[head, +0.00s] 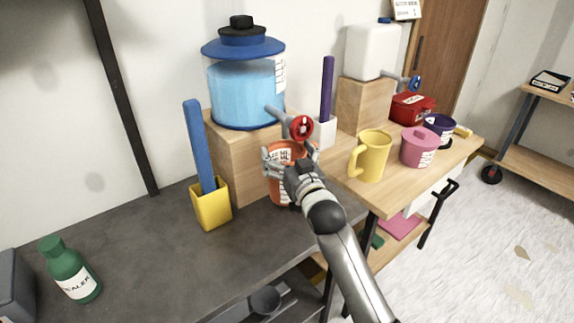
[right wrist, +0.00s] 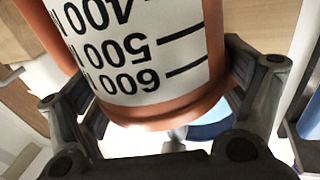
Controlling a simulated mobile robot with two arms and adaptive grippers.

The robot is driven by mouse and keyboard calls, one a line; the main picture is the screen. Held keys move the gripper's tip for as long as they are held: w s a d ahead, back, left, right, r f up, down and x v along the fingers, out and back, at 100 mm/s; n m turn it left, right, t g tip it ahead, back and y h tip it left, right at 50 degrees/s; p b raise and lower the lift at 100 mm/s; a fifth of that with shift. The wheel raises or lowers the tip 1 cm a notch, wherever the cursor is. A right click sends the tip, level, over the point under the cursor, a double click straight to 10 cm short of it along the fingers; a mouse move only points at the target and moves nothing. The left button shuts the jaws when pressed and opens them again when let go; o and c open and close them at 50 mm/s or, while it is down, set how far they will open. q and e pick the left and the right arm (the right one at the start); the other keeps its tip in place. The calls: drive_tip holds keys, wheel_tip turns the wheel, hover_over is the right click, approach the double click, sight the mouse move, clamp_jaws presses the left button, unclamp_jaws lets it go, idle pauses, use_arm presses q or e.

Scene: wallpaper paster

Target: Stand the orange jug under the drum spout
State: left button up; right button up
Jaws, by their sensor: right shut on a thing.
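The orange jug (head: 283,150) with a white scale label is just below the red-handled spout (head: 299,126) of the clear drum (head: 242,88) with blue liquid. My right gripper (head: 291,165) is shut on the jug and hides part of its side. In the right wrist view the jug (right wrist: 150,60) fills the middle between the two fingers (right wrist: 165,105), its marks upside down. Whether the jug's base touches the grey table is hard to tell. My left gripper is out of view.
The drum stands on a wooden block (head: 235,160). A yellow holder (head: 211,207) with a blue stick is left of it, and a green bottle (head: 70,268) further left. A yellow mug (head: 370,156) and pink pot (head: 418,147) stand right. The grey table's front is clear.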

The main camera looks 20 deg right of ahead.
sight(280, 153)
wheel_tip(280, 153, down, 3)
drive_tip(key=shift+f, duration=0.2)
drive_tip(key=o, duration=1.4)
drive_tip(key=shift+f, duration=0.15)
drive_tip(key=shift+c, duration=0.2)
drive_tip(key=shift+s, duration=0.15)
drive_tip(key=s, duration=1.1)
drive_tip(key=shift+s+d, duration=0.35)
drive_tip(key=shift+s, duration=0.05)
drive_tip(key=shift+f, duration=0.1)
